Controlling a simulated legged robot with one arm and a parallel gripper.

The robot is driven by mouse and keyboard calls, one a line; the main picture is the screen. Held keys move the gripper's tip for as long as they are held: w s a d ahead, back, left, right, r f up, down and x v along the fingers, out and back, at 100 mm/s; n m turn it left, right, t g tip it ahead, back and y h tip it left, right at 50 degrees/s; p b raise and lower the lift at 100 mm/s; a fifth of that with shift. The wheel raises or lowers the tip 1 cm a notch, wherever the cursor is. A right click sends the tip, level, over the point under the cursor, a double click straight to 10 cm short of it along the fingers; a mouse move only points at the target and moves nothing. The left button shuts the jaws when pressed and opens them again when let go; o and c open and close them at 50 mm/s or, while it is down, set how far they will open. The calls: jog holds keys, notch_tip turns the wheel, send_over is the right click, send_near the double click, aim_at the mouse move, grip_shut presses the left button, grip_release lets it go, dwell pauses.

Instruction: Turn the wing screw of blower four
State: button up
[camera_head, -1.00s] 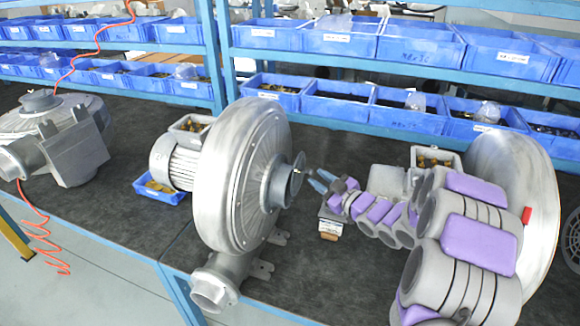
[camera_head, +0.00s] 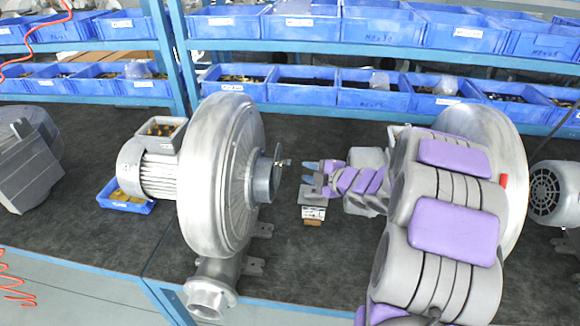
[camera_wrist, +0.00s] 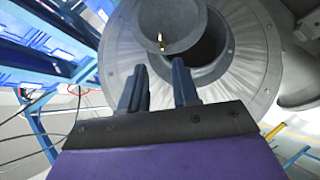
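A grey metal blower (camera_head: 222,175) stands on the dark bench, its round inlet pointing right toward my gripper. A disc-like cover (camera_head: 276,172) sits at the inlet mouth, and a small wing screw (camera_head: 285,162) sticks out from it. In the wrist view the brass-coloured wing screw (camera_wrist: 160,42) shows on the round cover (camera_wrist: 172,22), which leaves part of the dark inlet opening uncovered. My gripper (camera_head: 307,172) is just right of the screw, apart from it. In the wrist view my gripper (camera_wrist: 157,75) is open and empty, its two dark fingers below the screw. I see no number on the blower.
Another blower (camera_head: 492,140) stands behind my arm at the right, and one (camera_head: 28,160) at the far left. A small box (camera_head: 313,213) lies below my gripper. Shelves of blue bins (camera_head: 370,92) run behind.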

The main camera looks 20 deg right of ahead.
send_near(279, 165)
jog(key=w+f, duration=0.2)
jog(key=w, duration=0.1)
jog(key=b+x, duration=0.1)
jog(key=x, duration=0.4)
jog(key=shift+r, duration=0.15)
jog(key=shift+d, duration=0.15)
jog(key=shift+c, duration=1.2)
jog(key=shift+d, duration=0.6)
grip_shut()
jog(key=shift+a, duration=0.15)
